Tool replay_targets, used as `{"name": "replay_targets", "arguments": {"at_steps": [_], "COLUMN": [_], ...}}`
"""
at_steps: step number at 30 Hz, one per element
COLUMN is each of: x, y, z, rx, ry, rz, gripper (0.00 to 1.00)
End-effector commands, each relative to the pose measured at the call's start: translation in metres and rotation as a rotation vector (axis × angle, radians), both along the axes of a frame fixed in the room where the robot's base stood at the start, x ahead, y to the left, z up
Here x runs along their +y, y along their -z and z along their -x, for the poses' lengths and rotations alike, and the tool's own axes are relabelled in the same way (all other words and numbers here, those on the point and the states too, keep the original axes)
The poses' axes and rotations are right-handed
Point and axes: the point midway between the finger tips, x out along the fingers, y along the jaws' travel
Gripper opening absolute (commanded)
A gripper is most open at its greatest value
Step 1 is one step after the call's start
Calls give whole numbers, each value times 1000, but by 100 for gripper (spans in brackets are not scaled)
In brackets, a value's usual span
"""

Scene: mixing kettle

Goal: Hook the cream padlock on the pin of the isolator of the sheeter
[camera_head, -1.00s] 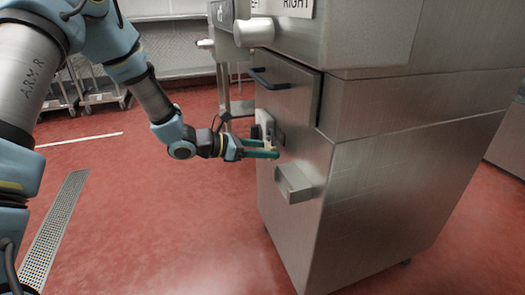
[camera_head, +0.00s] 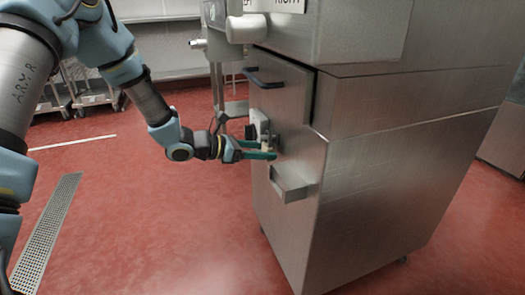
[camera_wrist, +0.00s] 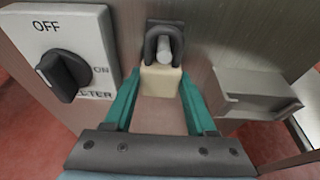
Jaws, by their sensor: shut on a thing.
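The cream padlock (camera_wrist: 160,82) is between the teal fingers of my gripper (camera_wrist: 160,88), which is shut on its body. Its dark shackle (camera_wrist: 150,45) stands upward, and the pale pin (camera_wrist: 165,48) shows inside the shackle's loop. How deep the pin sits in the loop is hard to tell. The isolator (camera_wrist: 92,25) of the sheeter is left of the padlock, with a black knob (camera_wrist: 65,75) and OFF and ON marks. In the head view my gripper (camera_head: 274,150) is at the side panel of the steel machine, and the padlock is barely visible.
A small open steel box (camera_wrist: 250,90) sticks out of the panel to the right of the pin, and shows below my gripper in the head view (camera_head: 292,182). A dark handle (camera_head: 262,80) is above. The red floor (camera_head: 150,235) at left is clear around a drain grate (camera_head: 45,235).

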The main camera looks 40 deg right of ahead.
Motion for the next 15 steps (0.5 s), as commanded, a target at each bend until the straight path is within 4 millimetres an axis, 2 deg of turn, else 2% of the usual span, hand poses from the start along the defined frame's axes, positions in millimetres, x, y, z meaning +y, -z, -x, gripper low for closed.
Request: {"name": "replay_targets", "arguments": {"at_steps": [15], "x": [-2], "y": [5], "z": [1], "rx": [0], "ry": [0], "rz": [0], "gripper": [0]}}
